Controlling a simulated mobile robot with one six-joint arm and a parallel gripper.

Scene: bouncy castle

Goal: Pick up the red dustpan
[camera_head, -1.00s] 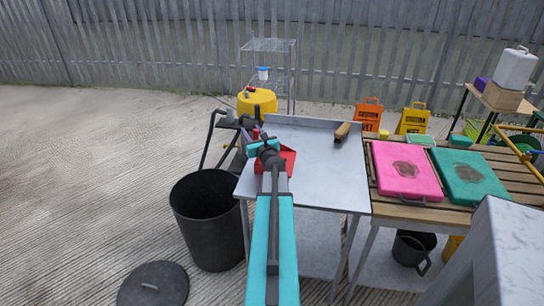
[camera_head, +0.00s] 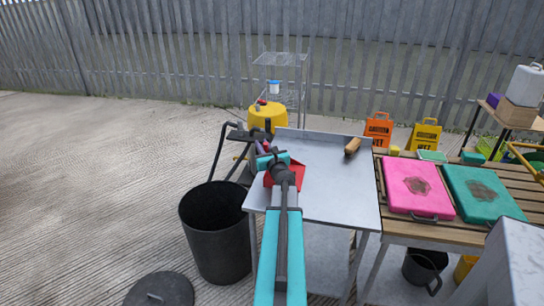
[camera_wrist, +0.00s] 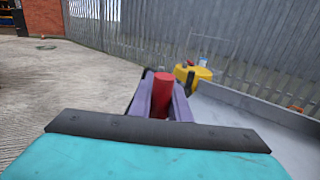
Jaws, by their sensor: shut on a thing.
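The red dustpan (camera_head: 298,174) shows at the left side of the metal table (camera_head: 325,195), partly hidden behind my arm. In the wrist view a red handle (camera_wrist: 162,92) stands between the two purple fingers of my gripper (camera_wrist: 163,84). My gripper (camera_head: 263,147) is shut on this handle, near the table's left edge. The wrist hides much of the pan in the head view. I cannot tell whether the pan touches the tabletop.
A wooden-handled brush (camera_head: 353,146) lies at the table's back right. A black bin (camera_head: 213,235) stands left of the table, its lid (camera_head: 160,290) on the ground. A yellow drum (camera_head: 267,118) stands behind.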

